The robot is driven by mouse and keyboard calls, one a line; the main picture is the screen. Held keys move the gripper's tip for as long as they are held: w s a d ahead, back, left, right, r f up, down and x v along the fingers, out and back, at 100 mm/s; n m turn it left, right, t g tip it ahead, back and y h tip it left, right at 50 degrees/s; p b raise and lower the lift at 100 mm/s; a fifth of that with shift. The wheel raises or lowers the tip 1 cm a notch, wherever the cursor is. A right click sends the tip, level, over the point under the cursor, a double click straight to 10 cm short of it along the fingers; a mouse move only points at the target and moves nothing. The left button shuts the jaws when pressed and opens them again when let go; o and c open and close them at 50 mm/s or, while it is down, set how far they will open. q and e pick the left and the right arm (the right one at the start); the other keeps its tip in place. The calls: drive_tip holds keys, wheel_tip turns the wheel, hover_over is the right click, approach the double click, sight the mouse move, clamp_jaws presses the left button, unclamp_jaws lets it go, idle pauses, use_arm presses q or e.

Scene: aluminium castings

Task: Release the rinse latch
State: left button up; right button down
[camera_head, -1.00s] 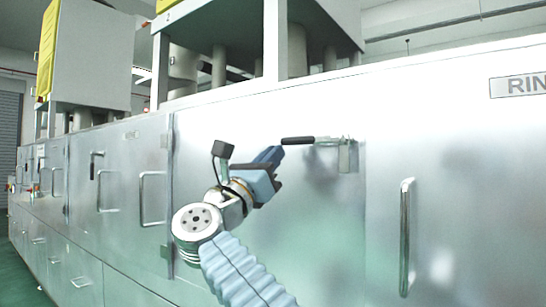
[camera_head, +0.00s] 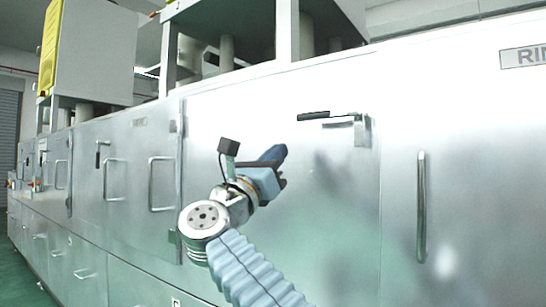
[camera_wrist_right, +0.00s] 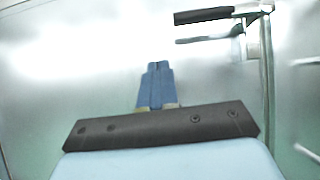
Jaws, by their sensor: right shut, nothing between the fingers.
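The rinse latch (camera_head: 313,116) has a black grip and a metal bar that runs right to a bracket on the steel door. Its grip lies nearly level and points left. It also shows at the top right of the right wrist view (camera_wrist_right: 203,15). My right gripper (camera_head: 275,153) has blue fingers and is below and left of the grip, with a gap between them. In the right wrist view its fingers (camera_wrist_right: 157,68) are together and empty, pointing at the door below the grip. My left gripper is out of view.
The steel door (camera_head: 330,220) fills the area behind my right arm. A vertical door handle (camera_head: 421,205) stands to the right, below a cut-off sign reading "RIN" (camera_head: 527,57). More handles (camera_head: 160,184) line the panels to the left. The green floor shows at lower left.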

drive_tip(key=b+v, duration=0.2)
drive_tip(key=v, duration=0.6)
drive_tip(key=shift+a+b, duration=0.35)
drive_tip(key=shift+a, duration=0.15)
drive_tip(key=shift+f, duration=0.1)
